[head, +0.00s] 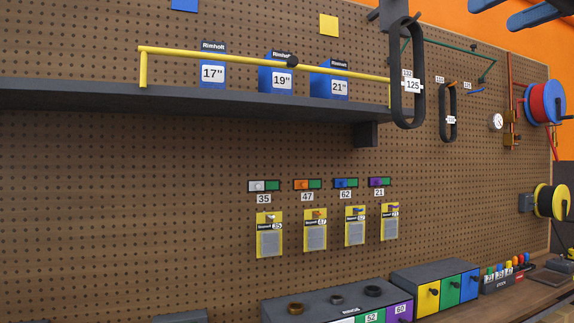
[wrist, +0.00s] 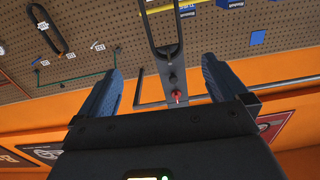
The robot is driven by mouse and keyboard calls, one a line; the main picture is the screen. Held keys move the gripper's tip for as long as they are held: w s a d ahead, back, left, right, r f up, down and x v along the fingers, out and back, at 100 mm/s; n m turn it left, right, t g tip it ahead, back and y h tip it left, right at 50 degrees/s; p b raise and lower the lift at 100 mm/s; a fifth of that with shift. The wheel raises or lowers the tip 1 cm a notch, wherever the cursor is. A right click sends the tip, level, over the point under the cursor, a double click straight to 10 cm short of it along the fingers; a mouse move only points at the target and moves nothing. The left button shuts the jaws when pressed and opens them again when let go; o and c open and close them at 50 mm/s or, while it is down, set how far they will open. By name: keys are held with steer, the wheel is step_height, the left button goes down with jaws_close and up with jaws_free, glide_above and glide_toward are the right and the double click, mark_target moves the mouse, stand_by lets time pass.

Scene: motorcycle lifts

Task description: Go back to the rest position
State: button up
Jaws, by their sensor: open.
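My gripper (head: 508,12) shows at the top right of the head view, cut off by the frame edge, with blue fingers in front of the orange wall. In the wrist view my gripper (wrist: 160,80) is open, its two blue fingers wide apart with nothing held between them. A grey bracket with a red tip (wrist: 178,97) appears in the gap between the fingers, beyond them. A black belt loop (wrist: 163,40) hangs from that bracket. In the head view the large belt loop (head: 394,75) hangs with a 125 tag, left of my gripper.
A dark shelf (head: 200,98) with a yellow rail (head: 240,61) runs along the pegboard (head: 100,180). A smaller belt (head: 441,120) hangs nearby. Red (head: 546,102) and yellow reels (head: 551,202) are at right. A drawer box (head: 430,270) stands on the bench below.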

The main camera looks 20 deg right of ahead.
steer(key=w+f+m, duration=0.1)
steer(key=w+f, duration=0.2)
steer(key=f, duration=0.5)
steer(key=w+f+m+t, duration=0.15)
steer(key=w+f, duration=0.25)
steer(key=f, duration=0.4)
steer(key=w+f+m+g, duration=0.1)
steer(key=w+f+m, duration=0.15)
steer(key=f, duration=0.55)
steer(key=s+a+f+m+h, duration=0.1)
steer(key=a+f, duration=0.3)
steer(key=f, duration=0.8)
steer(key=s+a+f+m+h, duration=0.1)
steer(key=a+f, duration=0.3)
steer(key=f, duration=0.9)
steer(key=s+a+f+n+g, duration=0.1)
steer(key=s+a+f, duration=0.4)
steer(key=s+f, duration=0.35)
steer(key=s+a+f+n+g, duration=0.1)
steer(key=s+a+f+g, duration=0.1)
steer(key=s+a+f, duration=0.55)
steer(key=s+a+n, duration=0.1)
steer(key=s+n, duration=0.1)
steer(key=s, duration=0.9)
steer(key=s+a+n+y, duration=0.1)
steer(key=s+a+n, duration=0.1)
steer(key=s, duration=1)
steer(key=shift+a+r+n+g, duration=0.25)
steer(key=shift+a+n+g, duration=0.05)
steer(key=shift+n+g, duration=0.1)
